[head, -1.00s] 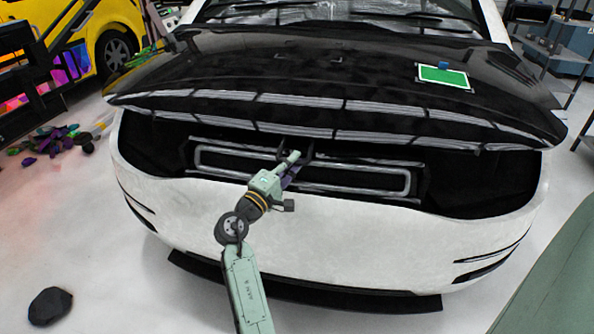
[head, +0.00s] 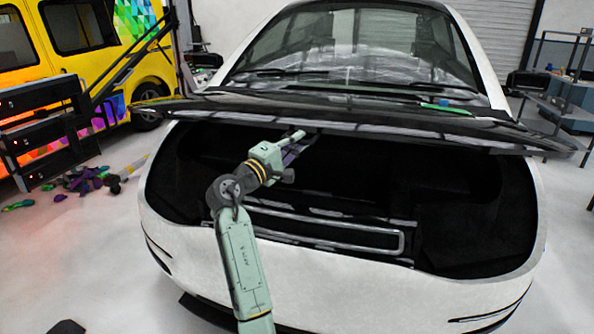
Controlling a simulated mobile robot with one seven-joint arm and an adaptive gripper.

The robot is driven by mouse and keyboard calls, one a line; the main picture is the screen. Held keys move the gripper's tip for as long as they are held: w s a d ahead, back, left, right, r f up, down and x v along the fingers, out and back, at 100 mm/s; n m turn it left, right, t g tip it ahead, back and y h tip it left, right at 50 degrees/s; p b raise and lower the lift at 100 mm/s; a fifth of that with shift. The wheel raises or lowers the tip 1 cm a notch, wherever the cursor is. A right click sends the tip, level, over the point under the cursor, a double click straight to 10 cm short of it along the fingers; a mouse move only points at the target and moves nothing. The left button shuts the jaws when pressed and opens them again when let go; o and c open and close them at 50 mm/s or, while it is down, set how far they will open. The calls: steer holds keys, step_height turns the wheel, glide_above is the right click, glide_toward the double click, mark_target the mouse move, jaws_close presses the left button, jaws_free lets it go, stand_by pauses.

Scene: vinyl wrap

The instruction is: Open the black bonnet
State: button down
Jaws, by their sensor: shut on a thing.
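The glossy black bonnet (head: 390,112) of the white car (head: 370,275) is raised at its front edge and spans the picture, seen nearly edge-on. The dark front compartment shows below it. My gripper (head: 304,142) is at the underside of the bonnet's front edge, near the middle, and is shut on it. The exact contact of the fingertips is small and partly hidden in shadow.
A green card with a blue item (head: 444,108) lies on the bonnet. A yellow van (head: 75,50) and scattered coloured pieces (head: 80,180) are at the left. A shelf rack (head: 560,95) stands at the right.

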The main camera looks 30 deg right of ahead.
step_height(320, 180, up, 8)
steer(key=shift+w+d+f, duration=0.2)
steer(key=shift+w+d, duration=0.2)
steer(key=shift+d, duration=0.05)
steer(key=c, duration=1.7)
jaws_free()
steer(key=shift+o, duration=0.2)
steer(key=shift+a+f, duration=0.1)
